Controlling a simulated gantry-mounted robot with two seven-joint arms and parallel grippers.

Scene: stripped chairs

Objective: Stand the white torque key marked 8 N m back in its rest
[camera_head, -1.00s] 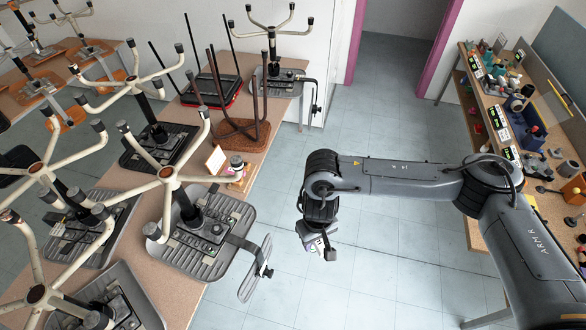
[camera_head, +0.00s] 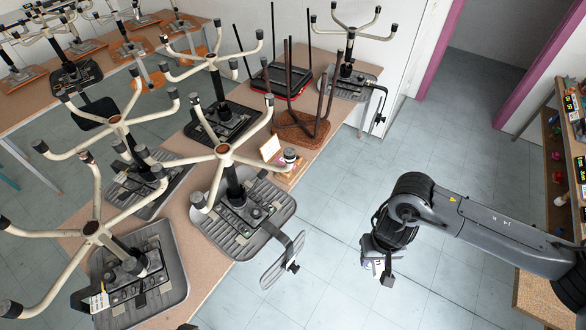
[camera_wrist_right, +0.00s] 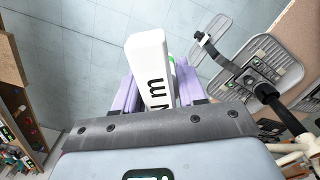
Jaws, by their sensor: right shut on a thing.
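My right gripper (camera_head: 378,268) hangs over the open floor, to the right of the long table with upturned chairs. In the right wrist view, its purple fingers (camera_wrist_right: 160,92) are shut on the white torque key (camera_wrist_right: 151,62). Black lettering ending in "m" shows on the key; the number is hidden. A small wooden stand (camera_head: 287,177) sits at the table's right edge with a dark-and-pale cylinder (camera_head: 290,157) on it and a white card (camera_head: 270,148) beside it. I cannot tell if this stand is the rest. My left gripper is not in view.
Upturned chairs with cream star bases (camera_head: 225,156) crowd the table (camera_head: 205,262). One grey chair part (camera_head: 283,262) juts past the table's right edge, between it and my gripper. A shelf bench (camera_head: 570,150) stands at the right. The floor between is clear.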

